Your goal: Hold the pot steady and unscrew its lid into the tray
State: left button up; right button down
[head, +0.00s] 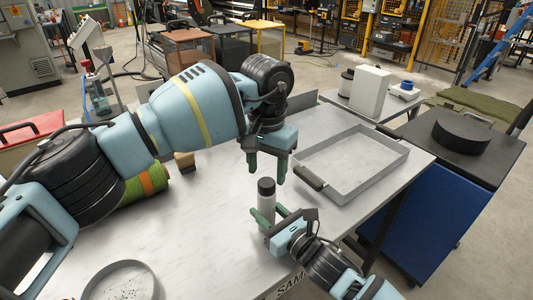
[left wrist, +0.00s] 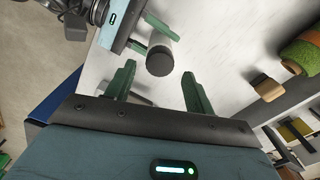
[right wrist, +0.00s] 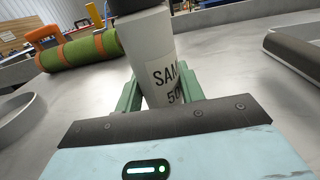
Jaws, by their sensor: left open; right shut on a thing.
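The pot (head: 266,204) is a pale grey cylinder standing on the table, with printed lettering that shows in the right wrist view (right wrist: 155,65). Its black lid (head: 266,186) is on top; it also shows in the left wrist view (left wrist: 160,60). My right gripper (head: 270,214) is shut on the pot's body, low down. My left gripper (head: 267,168) is open and empty above the lid, fingers pointing down; in the left wrist view the lid appears beyond and between its fingertips (left wrist: 157,75). The shallow grey tray (head: 382,183) lies to the right of the pot and looks empty.
A green roll with an orange band (head: 148,185) and a small wooden block (head: 185,162) lie left of the pot, behind my left arm. A round grey dish (head: 124,268) is at the front left. The table's front edge runs close to my right gripper.

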aim_at(266, 182)
pick_arm(q)
jog(key=shift+f, duration=1.85)
jog(key=shift+c, duration=0.2)
jog(key=c, duration=1)
